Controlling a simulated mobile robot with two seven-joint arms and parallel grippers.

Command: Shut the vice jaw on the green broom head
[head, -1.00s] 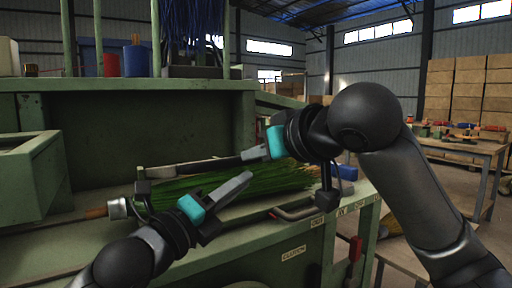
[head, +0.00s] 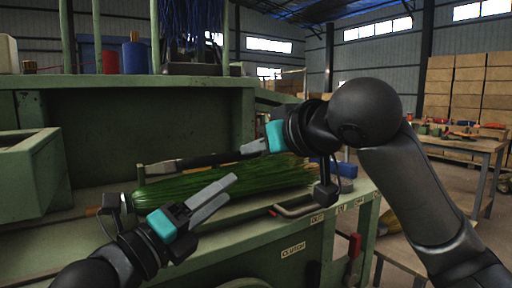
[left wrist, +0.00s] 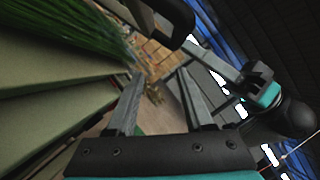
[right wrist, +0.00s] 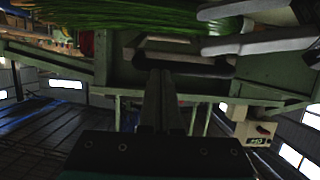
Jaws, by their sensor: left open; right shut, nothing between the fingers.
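The green broom head (head: 185,187) lies sideways on the green machine's bed, its bristles spread to the right. It also shows in the left wrist view (left wrist: 55,30) and along the top of the right wrist view (right wrist: 130,14). A long bar with a black middle (head: 205,160), apparently the vice jaw, runs along the far side of the bristles. My right gripper (head: 244,151) is shut and empty at the bar's right end; I cannot tell whether it touches. My left gripper (head: 231,187) is open and empty in front of the bristles, apart from them.
A metal U-shaped handle (head: 297,208) sticks out at the machine's front edge. A green box (head: 30,180) stands at the left. A workbench (head: 460,150) with tools is farther right.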

